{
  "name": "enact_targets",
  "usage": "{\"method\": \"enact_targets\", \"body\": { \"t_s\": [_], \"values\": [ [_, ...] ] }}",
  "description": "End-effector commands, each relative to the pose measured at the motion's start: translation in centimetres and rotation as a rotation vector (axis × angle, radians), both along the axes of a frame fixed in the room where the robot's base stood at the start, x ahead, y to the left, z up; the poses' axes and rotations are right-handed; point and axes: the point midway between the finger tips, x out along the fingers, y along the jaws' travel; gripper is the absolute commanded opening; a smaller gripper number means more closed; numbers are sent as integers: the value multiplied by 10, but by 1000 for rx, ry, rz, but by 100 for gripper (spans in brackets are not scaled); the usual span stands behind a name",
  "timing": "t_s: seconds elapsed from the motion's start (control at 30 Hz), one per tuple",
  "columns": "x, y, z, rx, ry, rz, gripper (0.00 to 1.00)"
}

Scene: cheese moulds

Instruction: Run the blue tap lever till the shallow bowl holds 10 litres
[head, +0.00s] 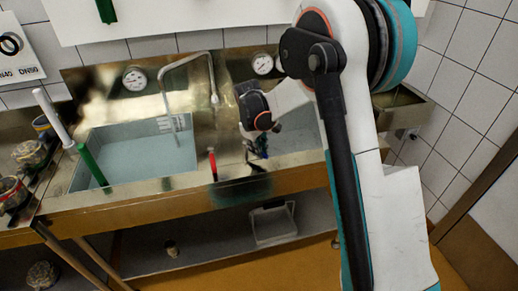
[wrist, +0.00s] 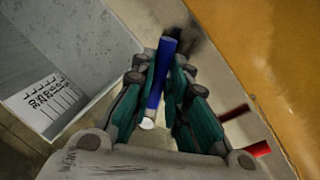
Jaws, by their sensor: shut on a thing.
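My gripper (wrist: 164,85) is shut on the blue tap lever (wrist: 168,50), which stands up between its two teal fingers in the wrist view. In the head view my gripper (head: 257,150) is at the front rim between two basins, and it largely hides the lever. The left basin (head: 130,155) holds pale water, with a graduated scale on its back wall. The right basin (head: 293,138) is partly hidden by my arm, and I cannot tell its level. In the wrist view a grey basin wall carries a numbered scale (wrist: 45,103). Which basin is the shallow bowl is unclear.
A red lever (head: 212,165) stands left of my gripper. An arched spout (head: 187,61) rises behind the basins, between two round dials (head: 134,79) (head: 263,64). A grey tub (head: 272,224) sits on the shelf below.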

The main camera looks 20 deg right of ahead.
Motion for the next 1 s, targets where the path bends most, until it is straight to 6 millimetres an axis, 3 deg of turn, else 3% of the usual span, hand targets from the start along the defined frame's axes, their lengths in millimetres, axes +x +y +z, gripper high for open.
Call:
{"method": "enact_targets", "body": {
  "t_s": [1.0],
  "values": [
    [-10,42,0,0,0,-591,0]
  ]
}}
